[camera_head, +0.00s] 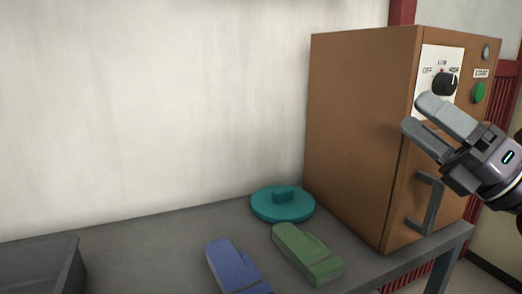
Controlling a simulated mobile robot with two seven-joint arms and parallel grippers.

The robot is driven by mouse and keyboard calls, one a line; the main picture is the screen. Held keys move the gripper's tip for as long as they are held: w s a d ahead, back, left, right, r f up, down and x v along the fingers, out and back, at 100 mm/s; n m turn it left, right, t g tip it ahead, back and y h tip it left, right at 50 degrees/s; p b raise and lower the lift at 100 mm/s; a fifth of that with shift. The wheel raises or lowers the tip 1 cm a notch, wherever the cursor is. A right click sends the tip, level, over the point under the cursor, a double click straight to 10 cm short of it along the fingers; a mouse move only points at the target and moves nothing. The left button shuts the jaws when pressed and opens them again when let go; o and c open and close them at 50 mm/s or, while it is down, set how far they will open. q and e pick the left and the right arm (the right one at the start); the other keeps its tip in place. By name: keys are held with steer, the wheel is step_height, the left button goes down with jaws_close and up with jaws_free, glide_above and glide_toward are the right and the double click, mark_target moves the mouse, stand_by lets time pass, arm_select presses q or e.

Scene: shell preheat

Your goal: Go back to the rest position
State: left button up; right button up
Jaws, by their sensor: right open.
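My right gripper (424,118) comes in from the right edge. It is open and empty, with a gap between its two grey fingers. It is raised in front of the brown oven-like cabinet (360,130), near the control panel and above the door handle (432,205). I cannot tell whether it touches the cabinet. The panel's black dial (445,84) points toward the HIGH mark, and the green START button (479,93) is to its right. My left gripper is not in view.
A teal lid (283,205) lies on the grey table (160,240) beside the cabinet. A green mitt (308,255) and a blue mitt (235,268) lie in front of it. A dark bin (70,268) stands at the left. The table between bin and mitts is clear.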

steer(key=s+d+f+m+h, duration=0.1)
steer(key=d+f+m+h, duration=0.3)
steer(key=f+m+h, duration=0.9)
steer(key=s+d+f+m+h, duration=0.2)
steer(key=d+f+m+h, duration=0.2)
steer(key=f+m+h, duration=0.9)
steer(key=s+a+f+m+g+y, duration=0.4)
steer(key=s+f+g, duration=0.2)
steer(key=s+f, duration=0.4)
steer(key=s+a+f+m+g+y, duration=0.4)
steer(key=s+f+m+g+y, duration=0.15)
steer(key=s+f, duration=0.5)
steer(key=w+a+r+n+t+y+p, duration=0.1)
steer(key=w+a+t+p, duration=0.2)
steer(key=p, duration=0.8)
steer(key=w+t, duration=0.2)
steer(key=w, duration=0.1)
steer(key=shift+w+r+t, duration=0.15)
steer(key=shift+r+t, duration=0.1)
steer(key=shift+t, duration=0.1)
